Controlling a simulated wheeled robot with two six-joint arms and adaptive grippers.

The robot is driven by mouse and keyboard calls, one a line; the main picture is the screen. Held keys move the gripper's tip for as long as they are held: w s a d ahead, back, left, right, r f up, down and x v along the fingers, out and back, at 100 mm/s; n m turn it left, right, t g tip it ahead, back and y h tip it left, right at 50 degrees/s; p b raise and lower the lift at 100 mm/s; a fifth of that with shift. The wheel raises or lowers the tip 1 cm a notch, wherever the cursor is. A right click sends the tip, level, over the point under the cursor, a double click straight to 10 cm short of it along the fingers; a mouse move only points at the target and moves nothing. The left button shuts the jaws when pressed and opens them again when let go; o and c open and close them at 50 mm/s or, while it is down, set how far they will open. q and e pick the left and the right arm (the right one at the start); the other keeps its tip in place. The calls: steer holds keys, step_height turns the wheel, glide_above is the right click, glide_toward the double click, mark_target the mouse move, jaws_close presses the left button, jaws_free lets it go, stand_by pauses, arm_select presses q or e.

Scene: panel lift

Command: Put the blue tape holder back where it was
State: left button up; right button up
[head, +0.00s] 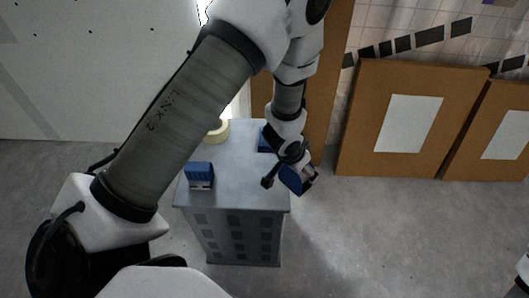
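My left arm reaches in from the left and over the grey cabinet. Its gripper (306,178) is at the cabinet's right edge, with a dark blue object, apparently the blue tape holder (292,181), at its fingers. The gripper seems closed on it, though the fingers are small and partly hidden. Another blue item (200,171) with a pale lower front stands on the cabinet top (236,187) near its left front corner. A further blue item (263,140) is farther back, partly hidden by my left wrist. Only a bit of my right arm shows at the lower right edge; its gripper is not visible.
A cream tape roll (220,131) lies at the back of the cabinet top, partly behind my arm. Brown panels with white sheets (408,123) lean against the tiled wall at right. A tall brown board (328,100) stands behind the cabinet. The grey floor (400,235) at right is clear.

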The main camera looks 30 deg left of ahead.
mark_target(283, 167)
arm_select(q)
steer(key=a, duration=0.1)
steer(key=s+a+f+b, duration=0.1)
steer(key=a, duration=0.1)
steer(key=a+b, duration=0.1)
steer(key=shift+s+a+f, duration=0.2)
steer(key=shift+s, duration=0.1)
steer(key=a+f+b, duration=0.1)
steer(key=s+a+f+b, duration=0.1)
steer(key=a+b, duration=0.1)
steer(key=s+a+f+b, duration=0.1)
steer(key=b, duration=0.1)
steer(key=shift+a+f, duration=0.15)
steer(key=shift+a, duration=0.1)
steer(key=shift+w+f+b, duration=0.1)
steer(key=shift+b, duration=0.25)
steer(key=shift+c, duration=0.3)
steer(key=shift+r, duration=0.2)
steer(key=shift+c, duration=0.6)
steer(key=shift+f, duration=0.1)
arm_select(e)
step_height(283, 167, down, 10)
steer(key=shift+r, duration=0.15)
arm_select(q)
steer(key=o, duration=0.9)
